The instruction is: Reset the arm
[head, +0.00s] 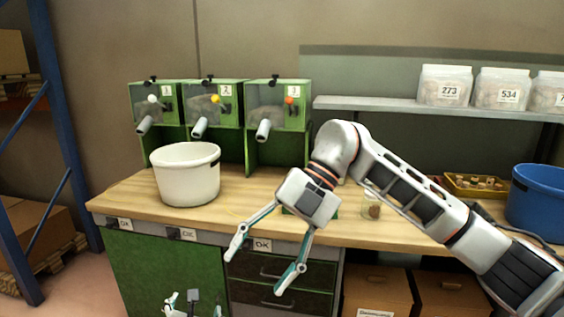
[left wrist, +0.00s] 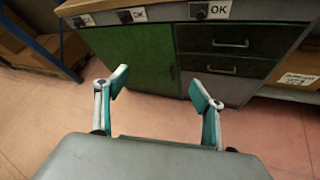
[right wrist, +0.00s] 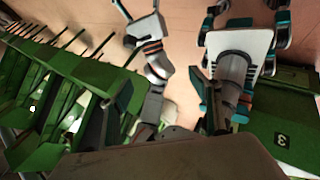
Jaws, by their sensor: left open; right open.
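My right arm reaches in from the right in the head view. Its gripper (head: 258,266) is open and empty, fingers pointing down in front of the workbench's front edge. In the right wrist view the right gripper (right wrist: 163,105) has its fingers apart with nothing between them. My left gripper (head: 192,303) is low at the bottom of the head view, in front of the green cabinet door, mostly cut off by the frame. In the left wrist view the left gripper (left wrist: 158,88) is open and empty, facing the cabinet and floor.
The wooden workbench (head: 128,199) carries a white bucket (head: 187,176), three green dispensers (head: 215,103), a small glass with cork (head: 373,208), a yellow tray of corks (head: 450,190) and a blue bucket (head: 538,200). A shelf (head: 380,104) holds jars. Floor before the cabinet (left wrist: 150,118) is clear.

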